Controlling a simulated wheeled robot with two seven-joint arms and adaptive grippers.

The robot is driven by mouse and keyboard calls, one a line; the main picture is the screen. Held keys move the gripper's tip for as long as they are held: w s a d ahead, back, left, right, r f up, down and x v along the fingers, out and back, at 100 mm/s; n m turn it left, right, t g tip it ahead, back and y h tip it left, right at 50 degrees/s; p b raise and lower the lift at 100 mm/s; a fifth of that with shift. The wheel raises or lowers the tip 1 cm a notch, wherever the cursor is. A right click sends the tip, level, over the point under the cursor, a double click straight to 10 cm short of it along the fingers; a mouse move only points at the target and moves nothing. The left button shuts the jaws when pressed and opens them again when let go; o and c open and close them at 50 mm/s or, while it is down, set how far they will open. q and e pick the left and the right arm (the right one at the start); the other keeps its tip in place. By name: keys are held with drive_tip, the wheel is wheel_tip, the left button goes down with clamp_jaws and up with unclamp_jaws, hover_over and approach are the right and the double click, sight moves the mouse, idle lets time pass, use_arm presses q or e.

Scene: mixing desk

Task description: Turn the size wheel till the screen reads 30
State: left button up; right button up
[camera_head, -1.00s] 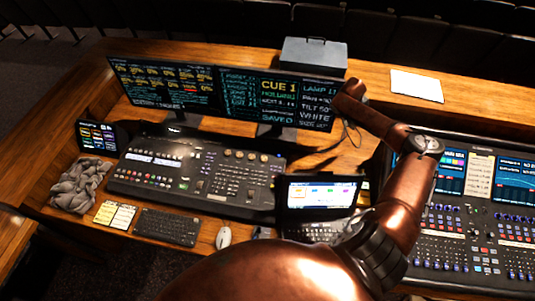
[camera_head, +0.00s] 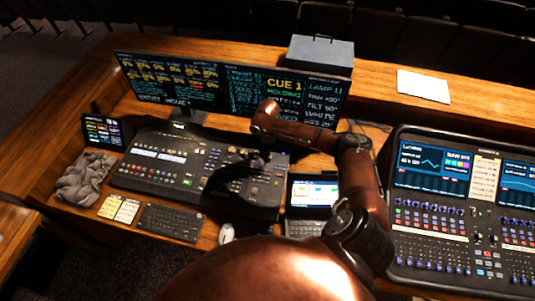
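The lighting desk (camera_head: 150,182) lies on the wooden counter, with a row of small round wheels (camera_head: 232,149) along its upper right part. I cannot tell which one is the size wheel. The right-hand screen (camera_head: 322,101) behind it shows CUE 1 and a lamp list with PAN, TILT and WHITE. Its bottom line is too small to read surely. My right arm reaches over from the lower right. My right gripper (camera_head: 256,163) is a small dark shape above the right end of the wheel row, and its fingers cannot be made out. My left gripper is out of view.
A laptop (camera_head: 314,190) stands right of the desk, and a second large console (camera_head: 430,215) is farther right. A grey box (camera_head: 320,54) sits behind the screens.

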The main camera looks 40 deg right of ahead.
drive_tip(key=shift+f, duration=1.35)
drive_tip(key=shift+c, duration=0.4)
clamp_jaws()
drive_tip(key=shift+r, duration=0.1)
drive_tip(key=m+p, duration=0.1)
drive_tip(key=p, duration=0.1)
drive_tip(key=m+p, duration=0.2)
drive_tip(key=shift+r+m, duration=0.2)
drive_tip(key=shift+m, duration=0.1)
drive_tip(key=m+p, duration=0.2)
drive_tip(key=shift+f+m+p, duration=0.1)
drive_tip(key=shift+m+p, duration=0.25)
drive_tip(key=shift+m, duration=0.05)
drive_tip(key=shift+m+p, duration=0.5)
drive_tip(key=shift+m, duration=0.2)
drive_tip(key=shift+w+d, duration=0.1)
